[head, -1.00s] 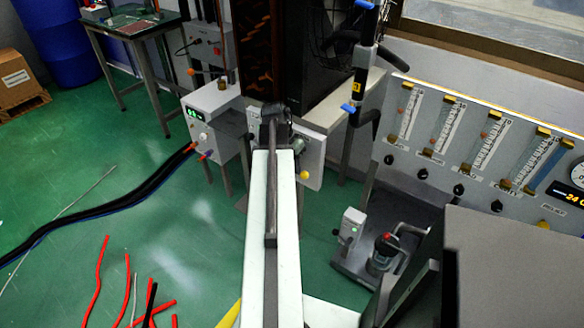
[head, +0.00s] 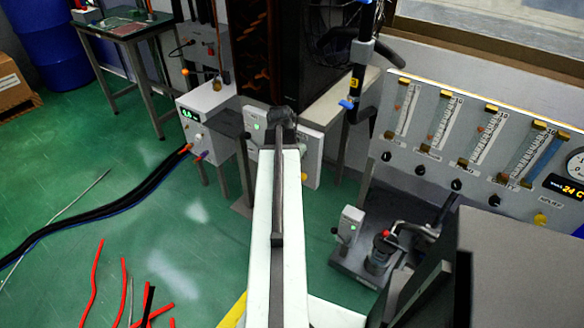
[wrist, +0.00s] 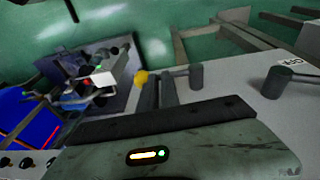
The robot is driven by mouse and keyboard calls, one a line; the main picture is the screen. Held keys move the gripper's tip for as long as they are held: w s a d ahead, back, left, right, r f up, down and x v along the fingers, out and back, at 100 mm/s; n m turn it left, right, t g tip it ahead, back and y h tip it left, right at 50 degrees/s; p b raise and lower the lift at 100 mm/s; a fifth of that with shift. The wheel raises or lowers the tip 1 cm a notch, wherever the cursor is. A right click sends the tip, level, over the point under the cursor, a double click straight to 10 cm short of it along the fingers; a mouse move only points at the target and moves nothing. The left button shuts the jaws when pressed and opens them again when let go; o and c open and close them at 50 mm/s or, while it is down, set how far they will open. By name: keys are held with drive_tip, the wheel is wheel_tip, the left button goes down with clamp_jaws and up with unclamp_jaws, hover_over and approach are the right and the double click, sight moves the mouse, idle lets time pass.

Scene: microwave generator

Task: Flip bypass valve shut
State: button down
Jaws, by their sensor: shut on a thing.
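The bypass valve appears to be the lever (wrist: 183,74) with a yellow ball end (wrist: 141,77) on a grey panel in the wrist view. The lever lies about level there, its ball pointing left from a dark round hub. My gripper (wrist: 158,92) is shut on the lever close to the ball, one dark finger on each side. In the head view my arm covers the gripper and most of the valve. Only a bit of yellow (head: 304,177) shows beside the arm, low on a white box (head: 311,150).
An "OFF" label (wrist: 290,62) and a second dark knob (wrist: 274,82) are on the panel at right in the wrist view. A flowmeter panel (head: 475,150) stands at right. A pump unit (head: 375,255) is on the floor below it. Black hoses (head: 130,200) cross the floor at left.

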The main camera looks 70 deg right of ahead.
drive_tip(key=shift+s+f, duration=0.15)
drive_tip(key=shift+s, duration=0.3)
drive_tip(key=p+v, duration=1.4)
drive_tip(key=shift+p, duration=0.4)
drive_tip(key=shift+a, duration=0.15)
